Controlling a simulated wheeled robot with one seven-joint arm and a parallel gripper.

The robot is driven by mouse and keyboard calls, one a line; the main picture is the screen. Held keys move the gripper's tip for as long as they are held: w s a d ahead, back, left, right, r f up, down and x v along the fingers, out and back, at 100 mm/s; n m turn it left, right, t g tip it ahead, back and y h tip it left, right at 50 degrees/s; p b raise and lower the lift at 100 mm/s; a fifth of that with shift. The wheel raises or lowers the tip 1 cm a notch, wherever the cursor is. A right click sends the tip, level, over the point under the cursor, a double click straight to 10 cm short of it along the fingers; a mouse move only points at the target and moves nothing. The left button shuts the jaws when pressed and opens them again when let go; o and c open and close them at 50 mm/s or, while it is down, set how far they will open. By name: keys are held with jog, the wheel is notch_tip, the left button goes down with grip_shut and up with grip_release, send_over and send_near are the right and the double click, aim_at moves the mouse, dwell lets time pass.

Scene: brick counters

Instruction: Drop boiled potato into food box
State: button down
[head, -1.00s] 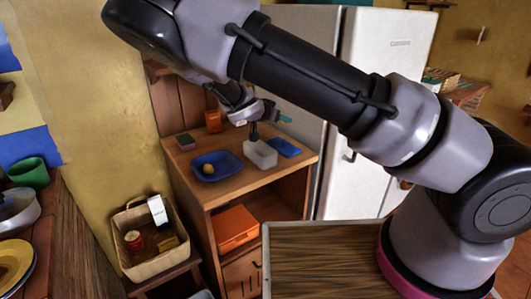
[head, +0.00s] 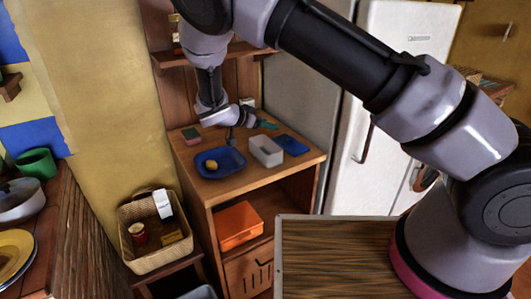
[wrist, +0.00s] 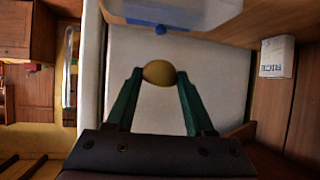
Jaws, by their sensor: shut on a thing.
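My gripper (wrist: 158,75) has teal fingers and is shut on a yellow-brown boiled potato (wrist: 159,73), held at the fingertips in the wrist view. In the head view the teal fingers (head: 268,125) point right, above and behind the white food box (head: 266,158); the held potato cannot be made out there. The food box is an open rectangular tub on the wooden counter (head: 245,180). A blue plate (head: 226,171) stands left of it with a small yellow item (head: 211,165) on it.
A blue flat item (head: 291,145) lies right of the box. A small dark red and green item (head: 191,134) is at the counter's back left. The fridge (head: 400,100) stands to the right. A shelf (head: 215,55) is above. A RICE box (wrist: 276,56) shows in the wrist view.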

jog(key=shift+f, duration=0.5)
jog(key=shift+c, duration=1)
grip_release()
jog(key=v, duration=1)
jog(key=shift+s+a+r, duration=0.15)
jog(key=shift+s+a, duration=0.05)
jog(key=shift+s, duration=0.1)
